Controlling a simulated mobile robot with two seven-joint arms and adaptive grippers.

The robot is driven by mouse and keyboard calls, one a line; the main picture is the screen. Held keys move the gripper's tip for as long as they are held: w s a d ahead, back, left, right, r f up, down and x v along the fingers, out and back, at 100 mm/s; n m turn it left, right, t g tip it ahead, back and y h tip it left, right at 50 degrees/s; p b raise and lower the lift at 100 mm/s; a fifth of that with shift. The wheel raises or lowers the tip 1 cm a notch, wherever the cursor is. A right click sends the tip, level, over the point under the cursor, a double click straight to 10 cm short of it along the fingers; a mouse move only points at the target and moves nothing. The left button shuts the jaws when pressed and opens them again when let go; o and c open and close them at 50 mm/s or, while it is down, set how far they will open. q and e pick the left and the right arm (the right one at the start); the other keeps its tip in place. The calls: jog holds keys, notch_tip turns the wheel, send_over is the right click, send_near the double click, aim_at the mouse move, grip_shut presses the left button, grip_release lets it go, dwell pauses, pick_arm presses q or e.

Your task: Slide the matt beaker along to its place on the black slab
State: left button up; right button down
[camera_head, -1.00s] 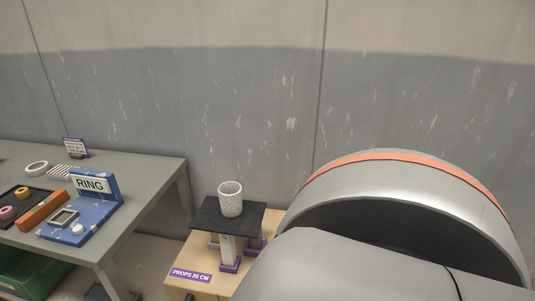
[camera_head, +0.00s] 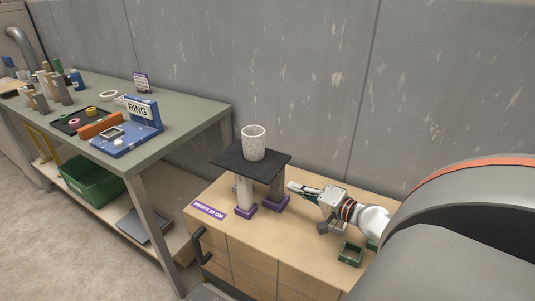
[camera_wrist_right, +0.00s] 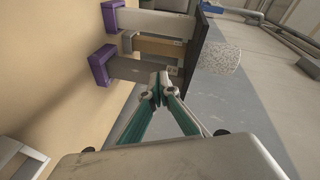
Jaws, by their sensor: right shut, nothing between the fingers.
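The matt beaker (camera_head: 254,143), white with dark speckles, stands upright on the black slab (camera_head: 230,158), towards its back edge. In the right wrist view, turned sideways, the beaker (camera_wrist_right: 220,58) shows beyond the slab's dark edge (camera_wrist_right: 194,55). My right gripper (camera_head: 292,187) is shut and empty, to the right of the props and lower than the slab top, apart from the beaker. Its closed fingertips (camera_wrist_right: 158,88) also show in the wrist view. My left gripper is out of view.
The props stand on a wooden cabinet with a purple label (camera_head: 208,210). A small green frame (camera_head: 350,254) lies near my right wrist. The grey-green table (camera_head: 195,118) at left holds a blue RING stand (camera_head: 128,139). A wall stands close behind.

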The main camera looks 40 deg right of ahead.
aim_at(268, 157)
jog(key=w+d+r+m+t+b, duration=0.1)
jog(key=w+d+r+m+t, duration=0.1)
jog(key=d+r+m, duration=0.35)
jog(key=shift+n+h, duration=0.3)
jog(key=shift+n, duration=0.25)
jog(key=w+r+p, duration=0.1)
jog(key=w, duration=0.2)
jog(key=w+a+r+p, duration=0.1)
jog(key=w, duration=0.3)
jog(key=w+a+r+p, duration=0.1)
jog(key=w+p, duration=0.1)
jog(key=w, duration=0.1)
jog(key=shift+w+a+r, duration=0.15)
jog(key=shift+a+r, duration=0.05)
jog(key=shift+a, duration=0.05)
jog(key=shift+a+f, duration=0.1)
jog(key=shift+a, duration=0.15)
jog(key=shift+w+a+f, duration=0.15)
jog(key=shift+f, duration=0.15)
jog(key=shift+w+a+r+p, duration=0.2)
jog(key=shift+a+p, duration=0.6)
jog(key=shift+p, duration=0.05)
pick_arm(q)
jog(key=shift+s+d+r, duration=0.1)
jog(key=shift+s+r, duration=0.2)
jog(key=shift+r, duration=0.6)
pick_arm(e)
jog(key=shift+f, duration=0.2)
